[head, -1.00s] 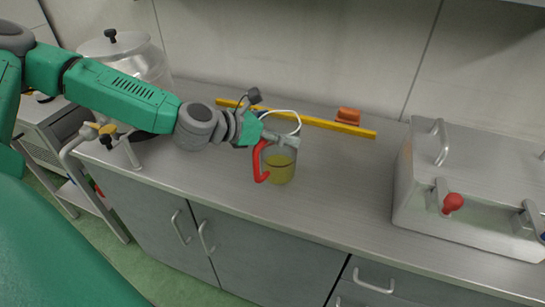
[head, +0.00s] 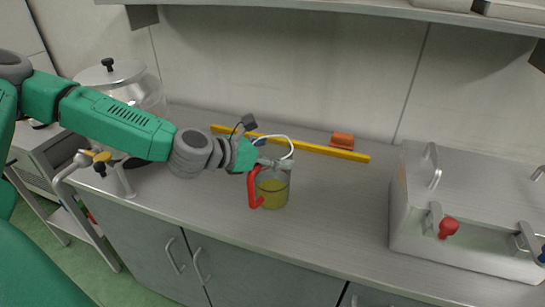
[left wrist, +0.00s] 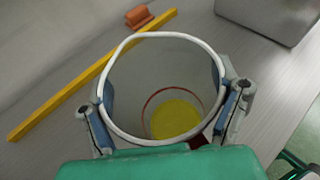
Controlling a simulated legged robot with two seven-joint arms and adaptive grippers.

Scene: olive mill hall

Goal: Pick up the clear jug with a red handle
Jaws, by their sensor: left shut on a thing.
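The clear jug (head: 275,192) stands upright on the counter in the head view, with yellow liquid in its lower part and its red handle (head: 254,190) on the left side. My left gripper (head: 268,164) comes in from the left and is shut on the jug's upper part. In the left wrist view I look down into the open jug (left wrist: 180,60) with its white rim, and the two fingers of my left gripper (left wrist: 166,112) press on opposite sides. Only a bit of dark red shows below the rim there. My right gripper is out of view.
Behind the jug lie a yellow bar (head: 325,150) and an orange block (head: 342,139) on the counter (head: 330,210). A metal box (head: 465,200) with red and blue knobs stands right. A steel pot (head: 115,80) and tap (head: 100,160) are left. A shelf (head: 380,12) hangs above.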

